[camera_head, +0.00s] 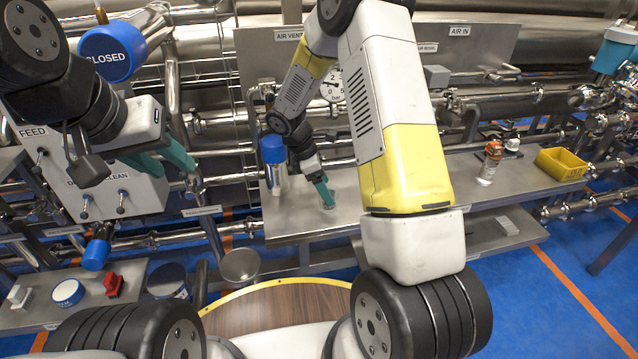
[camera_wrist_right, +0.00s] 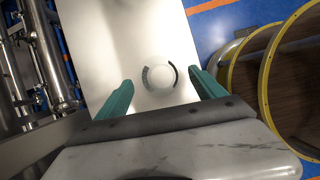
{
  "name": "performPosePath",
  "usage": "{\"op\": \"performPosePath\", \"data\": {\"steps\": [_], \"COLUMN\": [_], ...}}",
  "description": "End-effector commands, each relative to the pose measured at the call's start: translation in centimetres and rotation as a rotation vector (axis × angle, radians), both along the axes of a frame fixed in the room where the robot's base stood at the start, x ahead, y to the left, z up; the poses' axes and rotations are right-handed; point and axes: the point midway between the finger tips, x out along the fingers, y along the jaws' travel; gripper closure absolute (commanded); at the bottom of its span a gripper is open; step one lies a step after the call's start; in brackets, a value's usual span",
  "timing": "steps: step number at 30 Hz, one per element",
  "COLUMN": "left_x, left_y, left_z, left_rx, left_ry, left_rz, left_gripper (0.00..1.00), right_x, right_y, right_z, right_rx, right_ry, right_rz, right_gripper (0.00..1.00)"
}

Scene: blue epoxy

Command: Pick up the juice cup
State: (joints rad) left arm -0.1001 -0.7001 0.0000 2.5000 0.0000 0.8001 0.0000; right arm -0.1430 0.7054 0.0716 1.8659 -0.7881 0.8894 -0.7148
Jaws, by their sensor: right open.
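In the right wrist view a round, pale thing with dark curved marks, seen from above, stands on the steel bench; it looks like the cup (camera_wrist_right: 160,77). My right gripper (camera_wrist_right: 161,88) is open, its two green fingers on either side of the cup in the picture, with no clear contact. In the head view my right gripper (camera_head: 322,190) points down at the left part of the bench. A small clear shape beside the fingertips may be the same cup, mostly hidden. My left gripper (camera_head: 160,162) is open and empty at upper left, away from the bench.
Pipes run behind. A lower left shelf holds a red block (camera_head: 113,285) and a white-topped round container (camera_head: 68,292).

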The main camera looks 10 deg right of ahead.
Motion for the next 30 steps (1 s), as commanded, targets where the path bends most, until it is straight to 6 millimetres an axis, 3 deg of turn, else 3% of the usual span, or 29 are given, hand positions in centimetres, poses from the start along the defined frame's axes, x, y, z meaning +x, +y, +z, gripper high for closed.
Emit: {"op": "performPosePath", "data": {"steps": [6,14,24,30], "left_x": [0.0,0.0,0.0,0.0], "left_y": [0.0,0.0,0.0,0.0], "left_z": [0.0,0.0,0.0,0.0], "left_rx": [0.0,0.0,0.0,0.0], "left_ry": [0.0,0.0,0.0,0.0], "left_rz": [0.0,0.0,0.0,0.0], "left_gripper": [0.64,0.64,0.64,0.64], "right_x": [0.0,0.1,0.1,0.1], "right_y": [-1.1,-1.3,-1.3,-1.3], "right_z": [-3.2,-3.6,-3.6,-3.6], "right_rx": [0.0,0.001,0.001,0.001], "right_ry": [0.003,0.0,0.0,0.0], "right_rz": [-0.002,-0.001,-0.001,-0.002], "right_gripper": [0.21,0.21,0.86,0.86]}}
